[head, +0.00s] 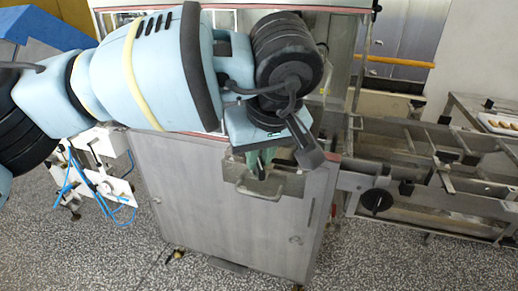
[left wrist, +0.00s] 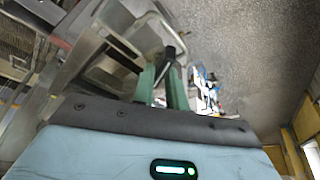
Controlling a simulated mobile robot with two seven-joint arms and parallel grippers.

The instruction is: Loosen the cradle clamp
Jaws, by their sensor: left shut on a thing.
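My left gripper (head: 262,170) reaches down at the front of a steel machine cabinet (head: 225,215). Its green fingers also show in the left wrist view (left wrist: 166,75), closed on a small dark piece (left wrist: 167,56) between the fingertips. This piece looks like the handle of the cradle clamp, but most of it is hidden by the fingers. In the head view my gripper and wrist cover it. A bent metal handle or bracket (head: 262,196) shows just below the fingers. My right gripper is in neither view.
A steel conveyor frame (head: 440,150) with a black knob (head: 376,200) stands to the right. A tray with small pieces (head: 500,123) lies at the far right. A white device with blue hoses (head: 105,170) stands at the left.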

